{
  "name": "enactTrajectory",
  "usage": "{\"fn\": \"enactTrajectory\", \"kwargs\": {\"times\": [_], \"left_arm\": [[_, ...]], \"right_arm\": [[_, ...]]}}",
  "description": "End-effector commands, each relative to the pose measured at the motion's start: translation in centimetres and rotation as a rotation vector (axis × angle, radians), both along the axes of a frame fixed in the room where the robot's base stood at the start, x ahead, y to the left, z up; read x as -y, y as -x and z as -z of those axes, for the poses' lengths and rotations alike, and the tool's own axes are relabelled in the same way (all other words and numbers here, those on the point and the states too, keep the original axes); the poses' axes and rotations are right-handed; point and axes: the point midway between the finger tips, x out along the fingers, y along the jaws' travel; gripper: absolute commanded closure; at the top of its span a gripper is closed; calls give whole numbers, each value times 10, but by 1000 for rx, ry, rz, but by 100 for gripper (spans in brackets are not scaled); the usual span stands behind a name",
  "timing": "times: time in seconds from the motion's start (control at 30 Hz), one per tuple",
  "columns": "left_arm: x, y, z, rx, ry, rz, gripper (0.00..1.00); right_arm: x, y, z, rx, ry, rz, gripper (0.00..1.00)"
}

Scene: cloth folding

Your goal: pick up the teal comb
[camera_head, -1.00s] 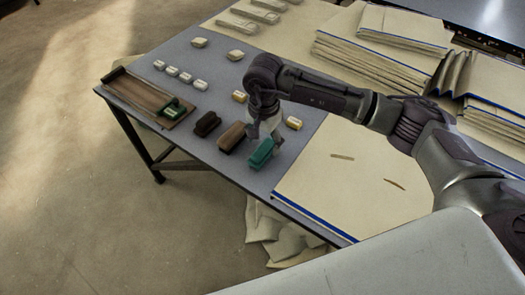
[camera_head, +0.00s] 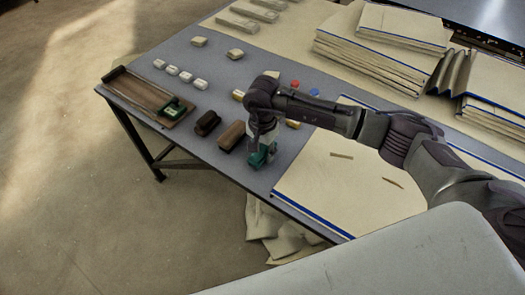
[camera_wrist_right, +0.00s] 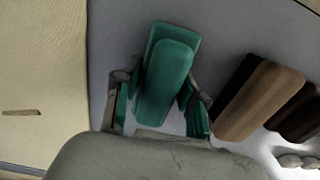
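The teal comb (camera_head: 257,160) is a blocky teal piece on the grey table near its front edge, mostly hidden behind my right gripper (camera_head: 262,147) in the head view. In the right wrist view the comb (camera_wrist_right: 168,70) lies lengthwise below the gripper. The fingers of my right gripper (camera_wrist_right: 160,98) stand apart, one on each side of the comb's near part. I cannot tell whether they touch it. My left gripper is not in view.
A brown block (camera_head: 231,136) and a dark brown block (camera_head: 207,122) lie left of the comb. A wooden tray (camera_head: 132,88) is farther left. A cream cloth (camera_head: 350,190) with a blue edge lies to the right. Folded cloth stacks (camera_head: 375,60) stand behind.

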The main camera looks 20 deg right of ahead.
Motion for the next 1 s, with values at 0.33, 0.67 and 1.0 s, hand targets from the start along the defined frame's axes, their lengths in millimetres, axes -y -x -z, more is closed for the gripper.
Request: {"fn": "enactTrajectory", "kwargs": {"times": [0.33,0.67,1.0], "left_arm": [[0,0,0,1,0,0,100],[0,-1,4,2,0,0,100],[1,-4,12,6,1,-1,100]], "right_arm": [[0,0,-1,0,0,0,95],[0,-1,-20,4,-1,0,95],[34,43,-72,4,2,0,95]]}}
